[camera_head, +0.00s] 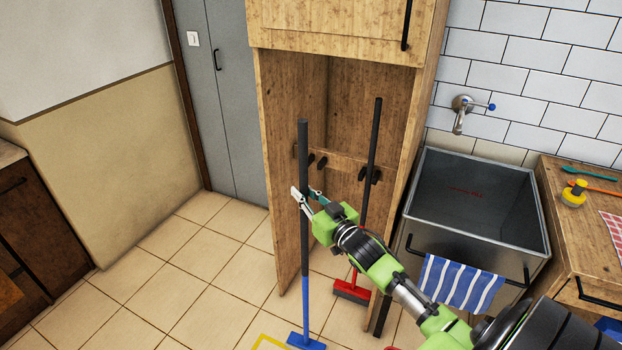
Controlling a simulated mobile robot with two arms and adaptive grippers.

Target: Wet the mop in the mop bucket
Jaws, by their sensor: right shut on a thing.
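The mop (304,250) stands nearly upright in front of the open tall cabinet, with a dark upper handle, a blue lower handle and a flat blue head at the bottom edge of the view. The head is at floor level; I cannot tell whether it touches the tiles. My right gripper (305,193) is shut on the dark part of the handle. My left gripper is not in view.
A red broom (352,291) with a dark handle stands in the wooden cabinet (285,170). A metal sink (475,205) with a striped towel (460,284) is to the right, next to a wooden counter (577,235). Tiled floor (200,270) is clear on the left.

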